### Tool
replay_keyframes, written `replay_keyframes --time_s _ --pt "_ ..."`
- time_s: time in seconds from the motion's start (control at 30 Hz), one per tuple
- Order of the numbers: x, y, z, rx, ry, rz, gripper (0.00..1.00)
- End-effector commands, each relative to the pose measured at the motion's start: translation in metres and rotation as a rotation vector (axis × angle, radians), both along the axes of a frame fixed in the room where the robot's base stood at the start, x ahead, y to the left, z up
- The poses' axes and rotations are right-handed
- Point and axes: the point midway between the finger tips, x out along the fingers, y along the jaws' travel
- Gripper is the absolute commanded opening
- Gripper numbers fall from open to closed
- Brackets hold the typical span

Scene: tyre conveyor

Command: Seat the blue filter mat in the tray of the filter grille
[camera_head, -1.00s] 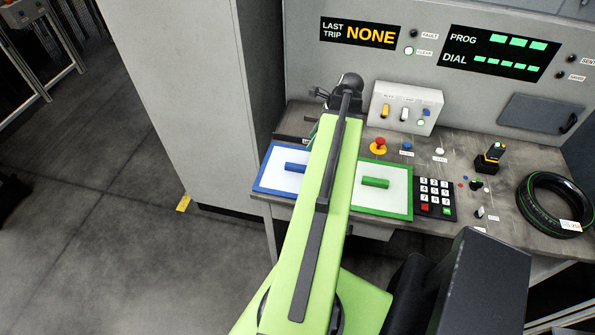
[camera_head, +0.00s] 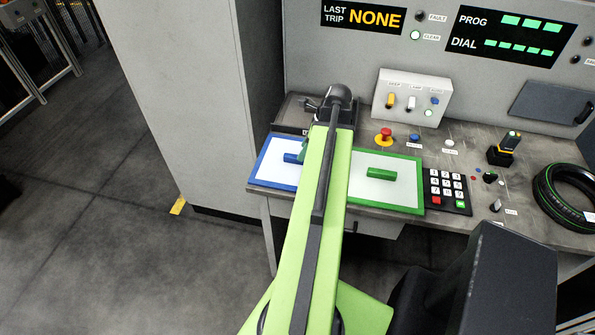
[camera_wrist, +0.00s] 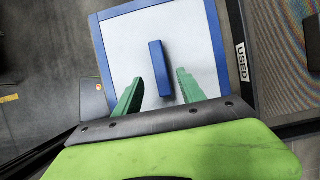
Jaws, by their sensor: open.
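The blue filter mat (camera_head: 270,171) is a white panel with a blue rim and a blue bar handle, lying flat at the desk's left end. My arm hides its right part in the head view. The wrist view shows nearly the whole mat (camera_wrist: 205,47) with its handle upright in the picture. My gripper (camera_wrist: 159,76) is open, its green fingers left and right of the handle's lower part, with gaps on both sides. In the head view one green finger (camera_head: 304,148) shows left of my arm. I cannot identify the filter grille's tray for certain.
A green-rimmed mat (camera_head: 395,192) lies just right of my arm, beside a keypad (camera_head: 446,190). A dark tray edge labelled USED (camera_wrist: 242,61) borders the blue mat. A switch box (camera_head: 411,96), red button (camera_head: 385,136) and tyre (camera_head: 568,196) stand on the desk.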

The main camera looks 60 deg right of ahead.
Motion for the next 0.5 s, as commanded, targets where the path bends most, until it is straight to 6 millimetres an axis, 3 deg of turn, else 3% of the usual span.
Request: replay_keyframes --time_s 0.17,0.4,0.5 --pt "0.003 0.0 -0.009 0.0 0.0 0.001 0.47" --pt "0.018 0.004 -0.047 0.001 0.0 0.001 0.47" --pt "0.02 0.005 -0.049 0.0 0.0 0.001 0.47"
